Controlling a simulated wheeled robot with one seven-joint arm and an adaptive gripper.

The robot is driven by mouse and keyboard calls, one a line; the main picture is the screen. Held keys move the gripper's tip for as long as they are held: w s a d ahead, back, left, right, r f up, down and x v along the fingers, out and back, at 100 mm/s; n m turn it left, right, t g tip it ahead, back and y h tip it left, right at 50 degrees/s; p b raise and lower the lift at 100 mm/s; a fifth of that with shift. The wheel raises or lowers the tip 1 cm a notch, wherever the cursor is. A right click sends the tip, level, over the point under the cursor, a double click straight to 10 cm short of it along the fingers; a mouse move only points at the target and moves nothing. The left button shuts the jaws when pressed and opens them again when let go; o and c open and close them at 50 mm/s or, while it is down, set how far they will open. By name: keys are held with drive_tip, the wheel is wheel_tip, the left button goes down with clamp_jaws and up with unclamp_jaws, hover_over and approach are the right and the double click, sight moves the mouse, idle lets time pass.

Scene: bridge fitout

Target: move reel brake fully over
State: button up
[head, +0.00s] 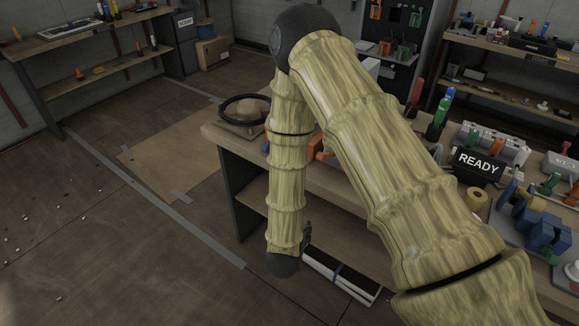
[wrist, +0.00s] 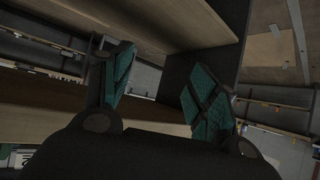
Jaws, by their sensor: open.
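No part is clearly readable as the reel brake. A black ring-shaped wheel (head: 245,108) sits on the left end of the workbench (head: 213,131). An orange part (head: 318,149) shows on the bench between my arm links, mostly hidden by them. Upright handles with green (head: 437,118) and red (head: 416,92) grips stand farther right; I cannot tell what they work. In the wrist view my gripper (wrist: 162,80) is open and empty, its teal-padded fingers apart in front of the bench's shelf boards. In the head view my arm hangs down at the bench's front, and the fingers are not clear.
The bench has a lower shelf (head: 257,190) with white items (head: 340,275) below it. A READY sign (head: 478,163), a yellow roll (head: 476,198) and blue clamp-like parts (head: 541,228) crowd the bench's right. The floor (head: 110,250) at left is mostly clear.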

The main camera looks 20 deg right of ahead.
drive_tip(key=w+a+r+m+t+h+b, duration=0.15)
drive_tip(key=w+r+m+h, duration=0.25)
drive_tip(key=r, duration=0.4)
drive_tip(key=w+a+r+m+h+b, duration=0.3)
drive_tip(key=w+r+h, duration=0.2)
drive_tip(key=r, duration=0.3)
drive_tip(key=p+x, duration=0.1)
drive_tip(key=x, duration=0.9)
drive_tip(key=shift+w+d+p, duration=0.15)
drive_tip(key=shift+w+p, duration=0.05)
drive_tip(key=shift+p, duration=0.1)
drive_tip(key=c, duration=1)
drive_tip(key=shift+f, duration=0.1)
drive_tip(key=shift+c, duration=0.2)
